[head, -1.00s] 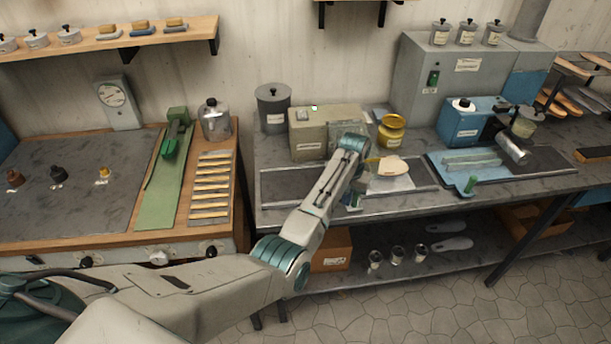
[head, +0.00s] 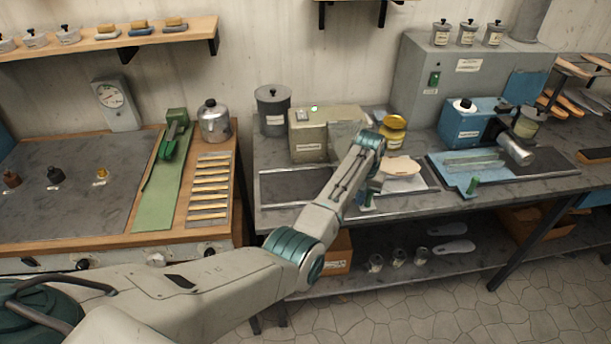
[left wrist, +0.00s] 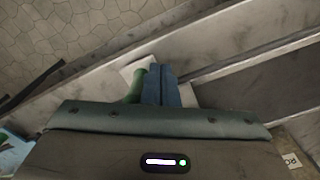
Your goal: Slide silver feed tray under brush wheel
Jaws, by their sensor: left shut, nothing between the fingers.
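The silver feed tray (head: 424,184) lies on the rail bed on the right bench, with a pale sole (head: 405,166) on top. Its green handle (head: 369,203) stands at the front; it also shows in the left wrist view (left wrist: 135,86). My left gripper (head: 362,193) is low at the tray's front left, mostly hidden by its own arm. In the left wrist view its blue fingers (left wrist: 161,85) are shut and empty, right beside the handle; contact cannot be told for sure. I cannot make out the brush wheel. My right gripper is not in view.
A beige machine box (head: 308,145) with a clear panel stands behind the rail bed, and a yellow jar (head: 393,130) beside it. To the right is a blue tray (head: 437,162) with its own green handle (head: 473,187), near a metal roller (head: 515,150).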

